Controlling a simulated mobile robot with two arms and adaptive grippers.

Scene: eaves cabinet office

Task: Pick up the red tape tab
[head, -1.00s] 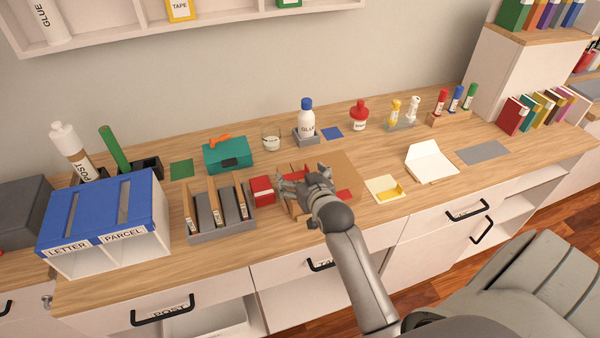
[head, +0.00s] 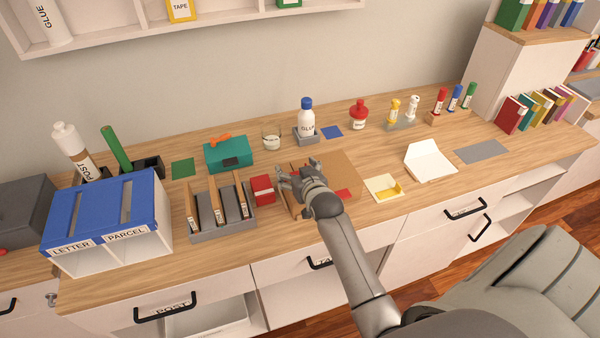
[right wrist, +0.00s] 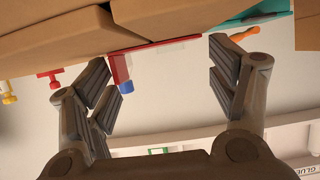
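A brown carton (head: 345,168) lies on the desk, partly hidden by my right gripper (head: 296,180). A red patch (head: 343,194) shows at its right front. In the right wrist view, which is upside down, a red strip (right wrist: 160,43) runs along the edge of the brown carton (right wrist: 200,20), and a short red upright piece (right wrist: 118,68) stands at the strip's left end. I cannot tell which red part is the tape tab. My right gripper (right wrist: 160,88) has its fingers spread on either side of the strip, with nothing between them. My left gripper is not in view.
A red box (head: 262,190) stands just left of my right gripper, beside a grey divider rack (head: 222,230). A teal box (head: 228,154) and glue bottle (head: 307,118) stand behind. A cream card with a yellow piece (head: 385,188) lies to the right.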

